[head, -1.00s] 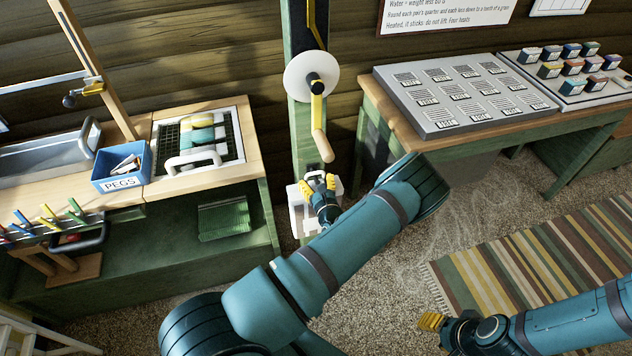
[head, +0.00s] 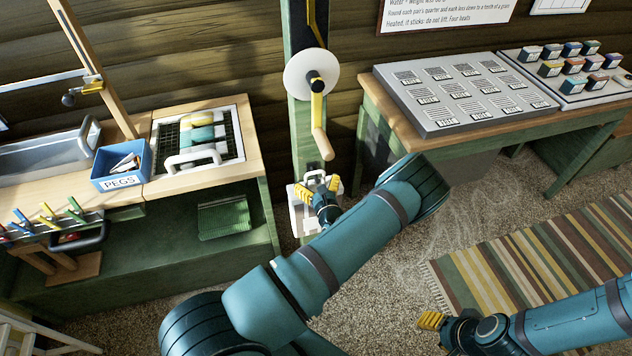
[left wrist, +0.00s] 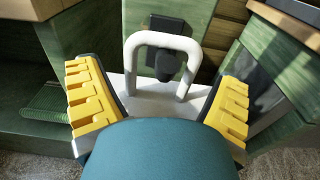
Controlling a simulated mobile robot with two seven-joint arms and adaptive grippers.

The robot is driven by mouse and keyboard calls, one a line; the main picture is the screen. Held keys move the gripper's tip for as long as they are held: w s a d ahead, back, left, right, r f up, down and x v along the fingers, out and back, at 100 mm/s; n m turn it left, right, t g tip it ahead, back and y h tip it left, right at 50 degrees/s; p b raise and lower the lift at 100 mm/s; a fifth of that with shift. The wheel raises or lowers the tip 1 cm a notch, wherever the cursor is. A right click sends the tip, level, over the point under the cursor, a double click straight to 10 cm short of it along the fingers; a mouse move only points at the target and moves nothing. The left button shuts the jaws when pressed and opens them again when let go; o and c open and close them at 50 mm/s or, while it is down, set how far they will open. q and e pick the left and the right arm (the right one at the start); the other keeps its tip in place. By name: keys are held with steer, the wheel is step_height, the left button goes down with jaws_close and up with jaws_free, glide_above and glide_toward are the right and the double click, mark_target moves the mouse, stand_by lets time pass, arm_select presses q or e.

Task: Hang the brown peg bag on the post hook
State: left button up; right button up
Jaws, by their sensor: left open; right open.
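A pale, white-handled carrier (head: 296,213) is at the foot of the green post (head: 304,150); no clearly brown bag shows. In the left wrist view its white loop handle (left wrist: 163,38) is upright in front of the post. The dark post hook (left wrist: 172,66) shows inside the loop, under its top bar; I cannot tell whether the bar rests on it. My left gripper (head: 320,189) is open, its yellow fingers spread to either side of the handle, apart from it. They also show in the left wrist view (left wrist: 165,105). My right gripper (head: 432,321) is open and empty above the carpet.
A crank wheel (head: 312,76) with a wooden grip (head: 323,145) projects from the post above my left gripper. The left bench holds a blue PEGS box (head: 121,167) and a tray (head: 228,130). A table (head: 400,133) stands right. Carpet and a striped rug (head: 530,265) are clear.

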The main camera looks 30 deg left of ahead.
arm_select(q)
steer(key=v, duration=1.1)
steer(key=shift+s+d, duration=0.25)
steer(key=shift+d, duration=0.05)
steer(key=shift+r, duration=0.1)
steer(key=s+a+f+n+g+h, duration=0.1)
steer(key=s+f+n+g, duration=0.2)
steer(key=s+n+g, duration=0.35)
steer(key=s+a+f+n+g+h, duration=0.1)
steer(key=s+f+n+g, duration=0.15)
steer(key=s+g, duration=0.6)
steer(key=s+d+f+n+g+h, duration=0.1)
steer(key=s+d+n+g+h, duration=0.1)
steer(key=s+d+n+h, duration=0.5)
steer(key=d+r+n+t+h, duration=0.1)
steer(key=d+n+h, duration=0.45)
steer(key=d, duration=0.45)
steer(key=w+d+r+n+t+h, duration=0.2)
steer(key=w+r+n+t+h, duration=0.1)
steer(key=w+n+t, duration=0.3)
steer(key=shift+w+r, duration=0.85)
steer(key=shift+w, duration=0.3)
